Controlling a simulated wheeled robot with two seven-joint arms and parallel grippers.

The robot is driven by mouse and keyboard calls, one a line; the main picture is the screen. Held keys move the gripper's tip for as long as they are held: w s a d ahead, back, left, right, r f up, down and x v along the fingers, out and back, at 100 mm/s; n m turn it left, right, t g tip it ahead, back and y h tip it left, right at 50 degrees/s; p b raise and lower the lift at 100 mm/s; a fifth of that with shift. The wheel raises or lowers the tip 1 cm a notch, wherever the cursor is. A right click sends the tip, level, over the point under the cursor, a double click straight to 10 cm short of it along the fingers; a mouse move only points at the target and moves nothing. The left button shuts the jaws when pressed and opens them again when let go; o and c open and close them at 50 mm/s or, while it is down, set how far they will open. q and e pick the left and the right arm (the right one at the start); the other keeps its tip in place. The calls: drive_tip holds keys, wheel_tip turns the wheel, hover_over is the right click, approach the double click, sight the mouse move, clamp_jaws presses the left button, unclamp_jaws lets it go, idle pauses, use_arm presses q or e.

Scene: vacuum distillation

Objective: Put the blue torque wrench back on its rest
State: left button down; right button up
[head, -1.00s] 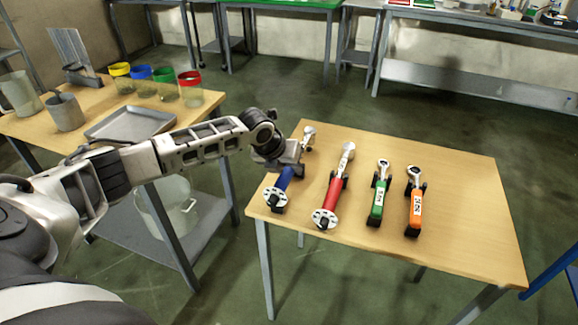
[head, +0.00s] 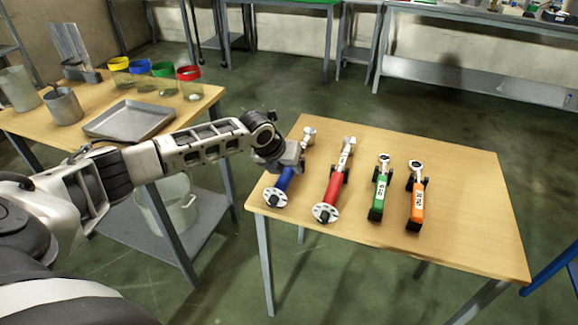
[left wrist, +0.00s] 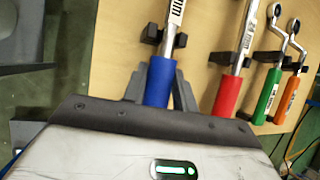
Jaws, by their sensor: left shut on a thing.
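The blue torque wrench (head: 285,179) lies along the left side of the right-hand wooden table, its metal head toward the back and its round end disc at the front edge. My left gripper (head: 286,165) is shut on its blue handle. In the left wrist view the fingers close on both sides of the blue handle (left wrist: 158,82). A black rest block (left wrist: 152,33) stands by the wrench's shaft ahead of the fingers. I cannot tell whether the shaft is seated in it. My right gripper is out of view.
A red wrench (head: 335,184), a green one (head: 380,190) and an orange one (head: 416,203) lie to the right on black rests. The table's right part (head: 470,200) is clear. Another table at left holds a metal tray (head: 130,119), and several coloured-rim jars.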

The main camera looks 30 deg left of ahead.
use_arm(q)
drive_tip(key=shift+f, duration=0.2)
idle(0.3)
drive_tip(key=c, duration=1)
unclamp_jaws()
drive_tip(key=shift+c, duration=0.2)
drive_tip(key=shift+s+f, duration=0.1)
drive_tip(key=shift+f, duration=0.2)
drive_tip(key=v, duration=1.6)
drive_tip(key=shift+r, duration=0.2)
drive_tip(key=shift+d+f, duration=0.1)
drive_tip(key=shift+d, duration=0.1)
